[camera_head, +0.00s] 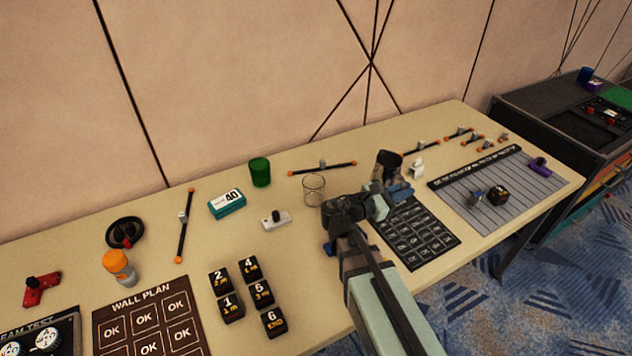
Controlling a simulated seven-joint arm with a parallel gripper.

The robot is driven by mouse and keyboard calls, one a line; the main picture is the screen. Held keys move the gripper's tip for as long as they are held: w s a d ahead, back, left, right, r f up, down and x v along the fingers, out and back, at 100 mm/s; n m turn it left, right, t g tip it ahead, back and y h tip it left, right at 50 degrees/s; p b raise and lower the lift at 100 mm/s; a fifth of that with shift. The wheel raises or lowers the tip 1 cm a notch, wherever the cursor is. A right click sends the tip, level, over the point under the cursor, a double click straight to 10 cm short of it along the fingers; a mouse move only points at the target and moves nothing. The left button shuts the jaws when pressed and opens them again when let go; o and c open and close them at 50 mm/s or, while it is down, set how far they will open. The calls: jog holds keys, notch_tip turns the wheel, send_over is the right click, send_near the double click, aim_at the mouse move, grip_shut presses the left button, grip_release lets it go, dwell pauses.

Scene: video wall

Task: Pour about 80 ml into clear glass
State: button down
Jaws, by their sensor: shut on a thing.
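The clear glass (313,190) stands upright on the table near its middle, to the left of my gripper. My gripper (391,187) is shut on a dark cup-like container (387,163), at the right of the clear glass and apart from it. The container looks roughly upright. My wrist and fingers partly hide its lower part, and I cannot tell what is inside it or whether it touches the table. No liquid can be made out in the clear glass.
A green cup (260,172) stands behind and left of the glass. A small white switch block (276,220) and a teal box marked 40 (227,204) lie nearby. A black grid mat (414,232) lies beside my arm. Several numbered black cubes (262,292) stand in front.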

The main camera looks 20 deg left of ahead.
jog(key=s+a+f+n+t+y, duration=0.2)
jog(key=s+a, duration=0.8)
jog(key=shift+f, duration=0.2)
jog(key=shift+a, duration=0.1)
dwell(0.4)
jog(key=w+a+r+n, duration=0.5)
jog(key=w+a+n, duration=0.1)
jog(key=n, duration=0.6)
jog(key=shift+w+a+r+g, duration=0.25)
jog(key=shift+w+a+g, duration=0.15)
jog(key=shift+a, duration=0.2)
